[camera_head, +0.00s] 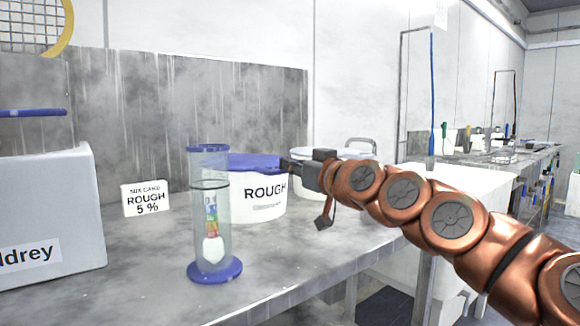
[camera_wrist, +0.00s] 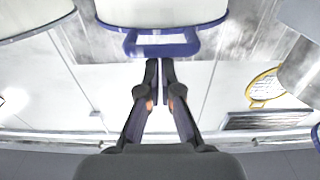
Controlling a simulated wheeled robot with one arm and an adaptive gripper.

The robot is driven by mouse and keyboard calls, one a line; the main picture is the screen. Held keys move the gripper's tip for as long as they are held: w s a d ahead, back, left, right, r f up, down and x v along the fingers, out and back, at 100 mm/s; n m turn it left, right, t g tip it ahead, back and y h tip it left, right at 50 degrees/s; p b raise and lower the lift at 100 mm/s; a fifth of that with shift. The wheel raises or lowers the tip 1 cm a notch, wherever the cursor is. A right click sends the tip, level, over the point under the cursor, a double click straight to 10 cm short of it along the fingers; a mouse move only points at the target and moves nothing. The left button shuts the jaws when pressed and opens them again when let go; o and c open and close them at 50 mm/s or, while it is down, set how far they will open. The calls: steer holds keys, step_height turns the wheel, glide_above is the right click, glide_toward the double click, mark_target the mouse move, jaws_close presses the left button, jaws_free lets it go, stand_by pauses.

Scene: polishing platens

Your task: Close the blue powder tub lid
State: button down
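The powder tub (camera_head: 262,206), white and labelled ROUGH, stands on the grey bench behind a clear cylinder. Its blue lid (camera_head: 252,163) lies over the top; I cannot tell whether it is fully seated. My gripper (camera_head: 286,164) is at the right edge of the lid in the head view. In the wrist view, a white tub body (camera_wrist: 160,10) with a blue rim and blue handle-like loop (camera_wrist: 160,47) is at the top. My gripper fingers (camera_wrist: 159,64) are together just below this loop, with nothing visible between them.
A clear cylinder (camera_head: 210,225) with a blue base stands in front of the tub. A mix card (camera_head: 146,198) reads ROUGH 5 %. A grey box (camera_head: 45,205) is at left. Another white tub (camera_head: 308,186) stands behind my gripper. The front bench edge is clear.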

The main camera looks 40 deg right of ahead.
steer(key=shift+w+a+f+g, duration=0.15)
steer(key=shift+a+f, duration=0.1)
steer(key=shift+f, duration=0.35)
steer(key=shift+w+a+f+g, duration=0.15)
steer(key=shift+a+f, duration=0.05)
steer(key=shift+f, duration=0.45)
step_height(320, 180, up, 12)
steer(key=shift+s+d, duration=0.25)
steer(key=shift+d, duration=0.15)
steer(key=shift+s, duration=0.1)
